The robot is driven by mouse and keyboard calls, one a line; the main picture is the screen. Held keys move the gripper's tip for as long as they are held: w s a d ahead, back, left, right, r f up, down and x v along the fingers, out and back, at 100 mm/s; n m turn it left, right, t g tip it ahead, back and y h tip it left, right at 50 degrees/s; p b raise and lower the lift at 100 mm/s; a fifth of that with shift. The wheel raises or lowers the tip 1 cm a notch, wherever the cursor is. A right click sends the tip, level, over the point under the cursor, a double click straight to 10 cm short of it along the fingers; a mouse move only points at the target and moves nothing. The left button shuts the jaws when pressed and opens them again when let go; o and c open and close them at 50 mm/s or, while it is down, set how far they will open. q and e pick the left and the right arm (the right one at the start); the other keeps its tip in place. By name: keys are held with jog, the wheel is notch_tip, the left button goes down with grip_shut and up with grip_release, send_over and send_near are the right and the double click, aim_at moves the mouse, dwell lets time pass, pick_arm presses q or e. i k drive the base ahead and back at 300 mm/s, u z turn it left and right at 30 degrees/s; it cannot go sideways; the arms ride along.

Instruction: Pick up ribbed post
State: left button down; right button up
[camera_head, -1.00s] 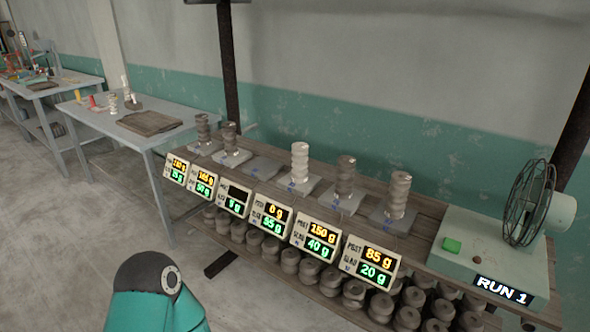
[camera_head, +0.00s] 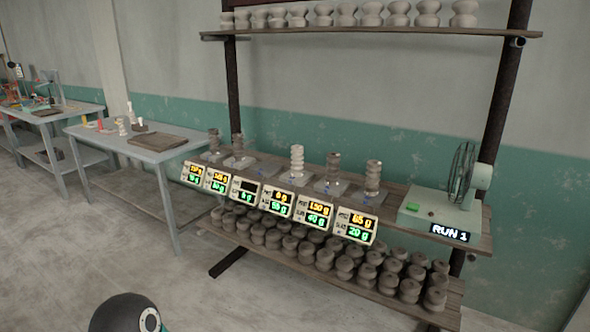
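Several ribbed posts stand upright on grey slabs along the wooden shelf. From the left are a dark grey post (camera_head: 214,141), another dark post (camera_head: 238,145), a white post (camera_head: 297,160), a grey-brown post (camera_head: 333,166) and a lighter grey-brown post (camera_head: 373,176) at the right. One slab (camera_head: 268,168), between the second dark post and the white one, is bare. Which post the task means cannot be told. Neither gripper shows; only a dark rounded part of my own arm is at the bottom left, well short of the shelf.
Display boxes (camera_head: 355,225) line the shelf's front edge. A fan (camera_head: 464,174) on a green-grey base with a green button (camera_head: 412,207) stands at the right. Ribbed clay pieces fill the shelves above and below. A grey table (camera_head: 110,140) is at left; the floor (camera_head: 110,235) in front is clear.

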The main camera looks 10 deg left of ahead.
aim_at(297, 171)
jog(key=u, duration=0.3)
jog(key=i, duration=0.45)
jog(key=u, duration=0.7)
jog(key=i, duration=1.35)
jog(key=z, duration=0.55)
